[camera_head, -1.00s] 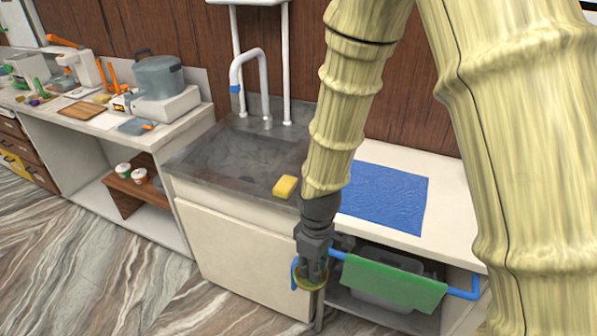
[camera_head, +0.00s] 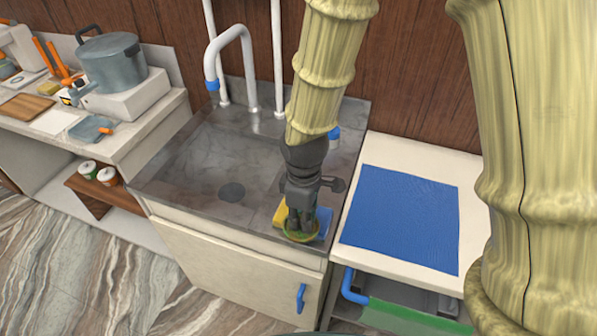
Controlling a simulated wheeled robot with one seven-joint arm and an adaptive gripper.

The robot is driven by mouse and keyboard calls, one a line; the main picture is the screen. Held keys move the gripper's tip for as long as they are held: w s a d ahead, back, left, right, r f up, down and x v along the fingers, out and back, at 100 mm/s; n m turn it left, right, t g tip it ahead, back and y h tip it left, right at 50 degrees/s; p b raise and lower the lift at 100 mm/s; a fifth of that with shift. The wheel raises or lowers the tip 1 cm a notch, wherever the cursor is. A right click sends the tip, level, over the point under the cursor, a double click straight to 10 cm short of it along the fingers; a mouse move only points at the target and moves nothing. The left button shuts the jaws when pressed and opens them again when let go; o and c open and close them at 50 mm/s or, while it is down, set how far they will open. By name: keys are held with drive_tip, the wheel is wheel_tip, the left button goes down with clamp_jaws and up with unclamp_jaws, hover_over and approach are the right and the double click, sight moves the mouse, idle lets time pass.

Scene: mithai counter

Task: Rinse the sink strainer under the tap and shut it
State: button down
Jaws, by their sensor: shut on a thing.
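My gripper (camera_head: 300,226) is shut on a small round thing with a greenish-yellow rim, which looks like the sink strainer (camera_head: 301,238). It is held at the front right corner of the grey sink (camera_head: 185,160); the fingers hide much of it, and I cannot tell whether it touches the surface. The white tap (camera_head: 243,62) arches at the back of the sink, with a blue tip on its spout. No water stream shows. A blue knob (camera_head: 334,132) shows behind my arm. A dark round drain (camera_head: 232,193) lies in the sink.
A yellow sponge (camera_head: 280,213) and a blue item (camera_head: 324,222) sit close beside my gripper. A blue mat (camera_head: 402,217) lies on the white counter at right. A pot (camera_head: 110,60) stands at left. The sink's left part is clear.

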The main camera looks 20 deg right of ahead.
drive_tip(key=w+d+p, duration=0.1)
drive_tip(key=w, duration=0.3)
drive_tip(key=w+d+p, duration=0.2)
drive_tip(key=w, duration=0.3)
drive_tip(key=w+d+f+p, duration=0.1)
drive_tip(key=w+d+p, duration=0.1)
drive_tip(key=w, duration=0.2)
drive_tip(key=shift+w, duration=0.35)
drive_tip(key=shift+w+d, duration=0.15)
drive_tip(key=shift+w, duration=0.15)
drive_tip(key=shift+s+d+r, duration=0.2)
drive_tip(key=shift+s+r, duration=0.05)
drive_tip(key=shift+s, duration=0.05)
drive_tip(key=shift+w+f+p, duration=0.2)
drive_tip(key=shift+f+p, duration=0.2)
drive_tip(key=shift+f, duration=0.15)
drive_tip(key=shift+w+f+p, duration=0.2)
drive_tip(key=shift+f+p, duration=0.15)
drive_tip(key=shift+f, duration=0.5)
drive_tip(key=shift+s+a+f+p, duration=0.1)
drive_tip(key=shift+s+f+p, duration=0.05)
drive_tip(key=shift+f+p, duration=0.3)
drive_tip(key=shift+f, duration=0.15)
drive_tip(key=shift+f, duration=0.15)
